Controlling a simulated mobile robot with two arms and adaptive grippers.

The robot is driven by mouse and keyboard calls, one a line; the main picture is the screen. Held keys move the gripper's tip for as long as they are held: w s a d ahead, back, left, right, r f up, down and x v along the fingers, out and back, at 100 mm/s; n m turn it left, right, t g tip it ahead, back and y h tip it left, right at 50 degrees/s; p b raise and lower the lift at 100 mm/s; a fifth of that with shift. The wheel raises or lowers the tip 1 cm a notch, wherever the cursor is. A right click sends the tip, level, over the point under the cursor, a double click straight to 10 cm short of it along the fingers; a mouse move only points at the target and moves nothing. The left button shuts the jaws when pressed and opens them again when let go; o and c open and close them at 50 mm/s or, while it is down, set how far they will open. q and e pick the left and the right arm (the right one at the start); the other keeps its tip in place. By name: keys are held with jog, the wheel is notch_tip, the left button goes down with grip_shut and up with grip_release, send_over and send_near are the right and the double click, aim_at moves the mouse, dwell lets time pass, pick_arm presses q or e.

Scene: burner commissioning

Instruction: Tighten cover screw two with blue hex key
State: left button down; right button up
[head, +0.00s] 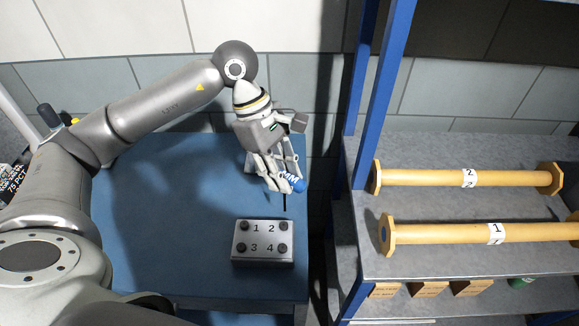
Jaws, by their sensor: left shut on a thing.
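My left gripper (279,172) is shut on the blue hex key (292,183), which has a blue handle with white lettering. Its dark shaft points down and its tip hangs just above the cover's far right corner. The metal cover (262,255) lies on the blue table and is marked 1, 2, 3 and 4 beside dark screws. Cover screw two (283,226) is at the far right corner, close below the shaft's tip in the picture. Whether the tip touches it I cannot tell, but a small gap seems to show. My right gripper is not in view.
The blue table (170,220) is mostly bare left of the cover. To the right stands a shelf with blue posts (383,80), holding two yellow rollers marked 2 (430,178) and 1 (435,234). Cardboard boxes (428,288) sit on a lower level.

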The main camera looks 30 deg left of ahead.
pick_arm(q)
jog(key=shift+s+a+f+b, duration=0.1)
jog(key=shift+a+f+b, duration=0.25)
jog(key=shift+f, duration=1)
notch_tip(320, 180, down, 3)
jog(key=shift+d+b, duration=0.1)
jog(key=shift+b, duration=0.75)
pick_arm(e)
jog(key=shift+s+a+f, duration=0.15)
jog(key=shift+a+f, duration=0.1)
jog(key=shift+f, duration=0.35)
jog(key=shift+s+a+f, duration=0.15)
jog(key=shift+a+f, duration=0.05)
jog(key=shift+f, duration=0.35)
pick_arm(q)
jog(key=shift+f+b, duration=0.2)
jog(key=shift+b, duration=0.1)
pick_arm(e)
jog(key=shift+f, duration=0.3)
pick_arm(q)
jog(key=shift+f+b, duration=0.15)
jog(key=shift+b, duration=0.15)
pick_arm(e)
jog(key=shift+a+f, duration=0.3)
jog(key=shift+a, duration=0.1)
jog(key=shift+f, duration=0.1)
